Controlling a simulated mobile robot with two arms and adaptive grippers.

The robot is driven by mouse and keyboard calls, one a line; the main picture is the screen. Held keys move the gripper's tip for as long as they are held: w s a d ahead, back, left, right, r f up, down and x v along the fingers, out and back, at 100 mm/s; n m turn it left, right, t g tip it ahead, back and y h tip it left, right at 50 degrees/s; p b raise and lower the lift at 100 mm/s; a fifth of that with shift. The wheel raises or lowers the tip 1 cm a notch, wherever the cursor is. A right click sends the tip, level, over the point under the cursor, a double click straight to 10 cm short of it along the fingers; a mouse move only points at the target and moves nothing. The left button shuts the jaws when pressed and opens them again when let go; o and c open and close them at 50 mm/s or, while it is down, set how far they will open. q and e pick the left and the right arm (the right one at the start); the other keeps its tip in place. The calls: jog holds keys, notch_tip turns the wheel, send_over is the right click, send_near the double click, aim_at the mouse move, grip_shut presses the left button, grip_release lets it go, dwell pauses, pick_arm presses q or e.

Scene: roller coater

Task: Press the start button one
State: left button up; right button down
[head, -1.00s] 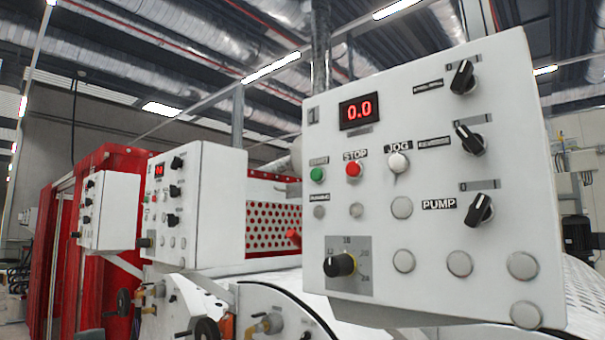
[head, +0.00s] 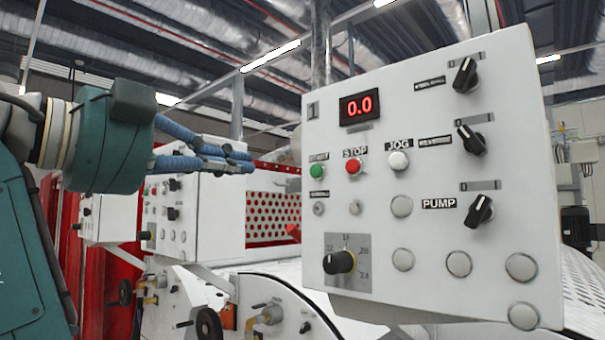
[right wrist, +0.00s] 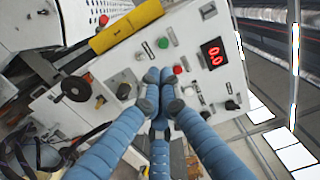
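The start button is the green one (head: 317,173) at the upper left of the near white control panel (head: 380,225), under the red 0.0 display (head: 361,108). In the right wrist view the green button (right wrist: 163,43) lies just beyond my fingertips.
The red stop button (head: 353,167) and white jog button (head: 397,160) sit right of the green one. Black knobs (head: 466,76) line the right side. A dial (head: 340,262) is below.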

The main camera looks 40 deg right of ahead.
aim_at(314, 177)
jog(key=shift+w, duration=0.1)
jog(key=d+p, duration=0.1)
jog(key=d, duration=0.3)
jog(key=d+p, duration=0.2)
jog(key=d, duration=0.3)
jog(key=w+d+p, duration=0.1)
jog(key=d+p, duration=0.1)
jog(key=d, duration=0.2)
jog(key=shift+d, duration=0.5)
